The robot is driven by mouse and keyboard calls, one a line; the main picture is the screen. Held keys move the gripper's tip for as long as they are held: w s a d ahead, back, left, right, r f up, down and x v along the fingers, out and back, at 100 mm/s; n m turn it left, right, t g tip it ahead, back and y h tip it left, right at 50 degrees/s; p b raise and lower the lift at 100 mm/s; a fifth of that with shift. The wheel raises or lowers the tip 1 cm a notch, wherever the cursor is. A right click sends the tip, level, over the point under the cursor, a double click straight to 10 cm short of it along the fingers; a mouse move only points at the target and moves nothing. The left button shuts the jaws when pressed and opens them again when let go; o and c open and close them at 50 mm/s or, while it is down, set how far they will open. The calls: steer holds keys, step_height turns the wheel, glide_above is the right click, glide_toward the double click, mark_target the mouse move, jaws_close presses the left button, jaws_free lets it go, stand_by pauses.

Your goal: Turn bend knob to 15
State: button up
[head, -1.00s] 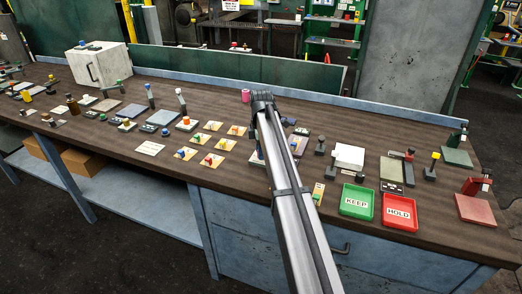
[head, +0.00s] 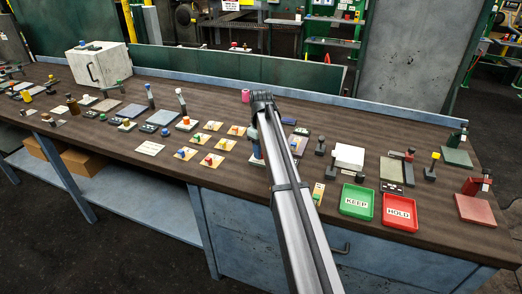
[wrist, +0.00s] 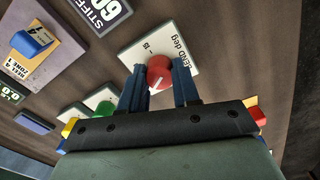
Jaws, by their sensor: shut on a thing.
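In the wrist view the red bend knob (wrist: 160,72) sits on a white plate (wrist: 131,56) with the partly visible letters "END deg" and a mark that looks like 15. A pale pointer line shows on the knob. Its exact reading is hard to tell. My gripper (wrist: 160,88) has its two dark blue fingers on either side of the knob and is shut on it.
In the wrist view a green knob (wrist: 105,108), a blue knob (wrist: 32,43) and a dark "STIFF" display (wrist: 98,12) lie nearby. In the head view green KEEP (head: 357,202) and red HOLD (head: 400,211) trays stand on the wooden bench (head: 285,220).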

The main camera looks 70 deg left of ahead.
steer(key=m, duration=1.1)
steer(key=shift+m, duration=0.4)
steer(key=m, duration=1.2)
steer(key=o, duration=1.1)
steer(key=shift+c, duration=0.2)
steer(key=shift+r, duration=0.1)
